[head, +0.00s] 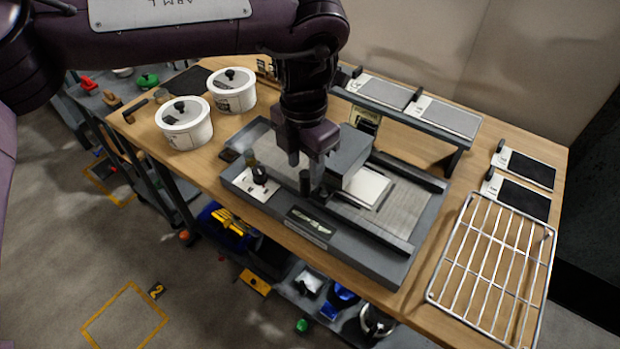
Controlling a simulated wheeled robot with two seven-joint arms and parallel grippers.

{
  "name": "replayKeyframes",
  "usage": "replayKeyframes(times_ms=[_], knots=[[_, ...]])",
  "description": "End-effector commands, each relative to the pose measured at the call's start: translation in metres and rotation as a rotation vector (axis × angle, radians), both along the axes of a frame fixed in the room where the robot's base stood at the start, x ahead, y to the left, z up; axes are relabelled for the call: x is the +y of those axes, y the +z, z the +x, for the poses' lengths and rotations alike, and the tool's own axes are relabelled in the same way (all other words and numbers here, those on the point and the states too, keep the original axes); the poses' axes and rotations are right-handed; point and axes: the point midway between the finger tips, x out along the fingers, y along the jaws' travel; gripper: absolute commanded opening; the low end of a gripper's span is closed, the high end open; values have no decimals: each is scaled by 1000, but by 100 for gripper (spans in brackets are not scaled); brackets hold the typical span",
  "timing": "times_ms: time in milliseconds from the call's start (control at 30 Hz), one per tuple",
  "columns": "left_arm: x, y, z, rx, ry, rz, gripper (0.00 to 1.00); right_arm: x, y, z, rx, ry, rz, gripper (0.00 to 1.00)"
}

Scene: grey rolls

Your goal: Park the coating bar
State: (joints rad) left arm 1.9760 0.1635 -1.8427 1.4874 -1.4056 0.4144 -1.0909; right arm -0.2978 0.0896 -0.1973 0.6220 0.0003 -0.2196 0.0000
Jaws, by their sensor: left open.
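The coating machine (400,264) is a grey flat-bed unit on the wooden bench. A grey block-shaped carriage (350,150) stands across its bed, with a white sheet (366,187) beside it. I cannot clearly pick out the coating bar; the carriage and my gripper may hide it. My left gripper (305,168) points down over the machine's left part, just left of the carriage. Its fingers are apart, close to an upright black post (305,184); I cannot tell if they touch it. A black knob (260,175) stands on a white panel at the machine's left end. My right gripper is not visible.
Two white lidded pots (187,134) (234,100) stand at left. A raised rack (400,120) with grey plates stands behind the machine. A wire rack (480,262) and two dark panels (520,196) (528,170) lie at right. A lower shelf (290,285) holds assorted items.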

Motion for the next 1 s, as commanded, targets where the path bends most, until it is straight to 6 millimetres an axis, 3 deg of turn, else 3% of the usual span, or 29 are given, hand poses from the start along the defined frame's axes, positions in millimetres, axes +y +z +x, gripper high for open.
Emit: replayKeyframes(times_ms=[200,400,767,1000], knots=[[0,-36,-1,4,-2,1,41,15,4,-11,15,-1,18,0],[0,-60,-1,3,-1,0,41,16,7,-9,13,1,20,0],[0,-66,-1,0,-2,-1,41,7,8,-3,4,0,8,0],[0,-66,-1,0,-1,-1,10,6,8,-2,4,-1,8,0]])
